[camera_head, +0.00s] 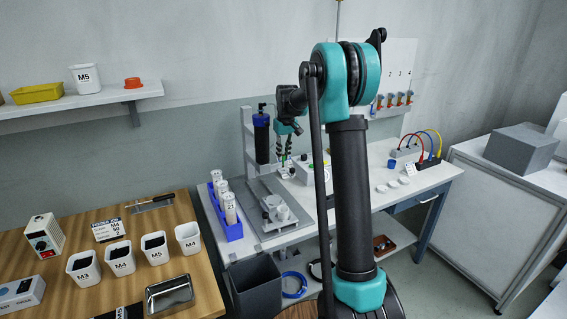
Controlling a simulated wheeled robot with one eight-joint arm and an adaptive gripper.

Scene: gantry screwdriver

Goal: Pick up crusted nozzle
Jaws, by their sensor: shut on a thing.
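My gripper (284,158) hangs pointing down over the white bench, just right of the dark-blue cylinder on the gantry. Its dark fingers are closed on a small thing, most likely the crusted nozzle. The nozzle is too small and too hidden between the fingers to make out its shape or crust. The gantry screwdriver (262,138) stands upright on its grey base, with a light fixture (279,209) on the plate below. I cannot tell whether the fingertips touch anything on the bench.
A blue rack (234,232) of white bottles stands left of the gantry. A white box (304,170) sits close behind the gripper. A dark bin (254,285) stands below the bench front. The wooden table (178,215) at left holds several labelled cups and a metal tray (169,295).

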